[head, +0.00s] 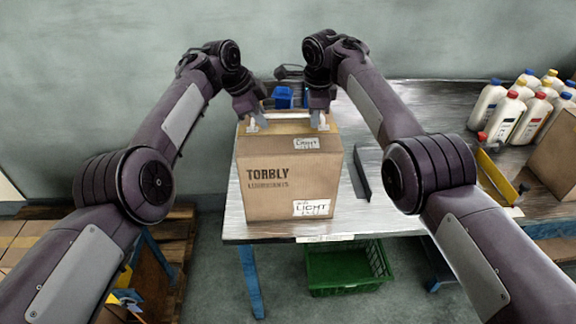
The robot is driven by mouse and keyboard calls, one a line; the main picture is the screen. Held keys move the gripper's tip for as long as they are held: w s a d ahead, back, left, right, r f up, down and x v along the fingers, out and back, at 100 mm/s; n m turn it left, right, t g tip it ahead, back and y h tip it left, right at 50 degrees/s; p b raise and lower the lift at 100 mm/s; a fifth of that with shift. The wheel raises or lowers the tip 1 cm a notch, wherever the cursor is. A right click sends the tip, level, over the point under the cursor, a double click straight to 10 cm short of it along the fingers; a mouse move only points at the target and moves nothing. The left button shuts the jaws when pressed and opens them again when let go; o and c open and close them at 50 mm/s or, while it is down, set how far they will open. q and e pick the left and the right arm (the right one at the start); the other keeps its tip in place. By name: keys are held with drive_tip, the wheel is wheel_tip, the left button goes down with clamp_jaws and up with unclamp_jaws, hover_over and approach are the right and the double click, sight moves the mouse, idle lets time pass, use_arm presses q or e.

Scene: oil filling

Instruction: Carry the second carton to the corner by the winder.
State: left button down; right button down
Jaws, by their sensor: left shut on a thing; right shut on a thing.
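A brown cardboard carton (270,185) marked TORBLY, with white LIGHT labels, is upright at the left front corner of the metal-topped table (375,215). My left gripper (252,122) is shut on the carton at the left of its top. My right gripper (320,120) is shut on it at the right of its top. I cannot tell whether the carton's bottom touches the table. Another brown carton (558,155) is partly in view at the right edge. I cannot make out the winder for certain.
Several white bottles (505,122) with coloured caps stand at the right. A yellow-edged bar (496,175) and a dark metal angle piece (359,174) lie on the table. A blue bin (284,97) is behind the carton. A green crate (345,270) is below the table.

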idle(0.7)
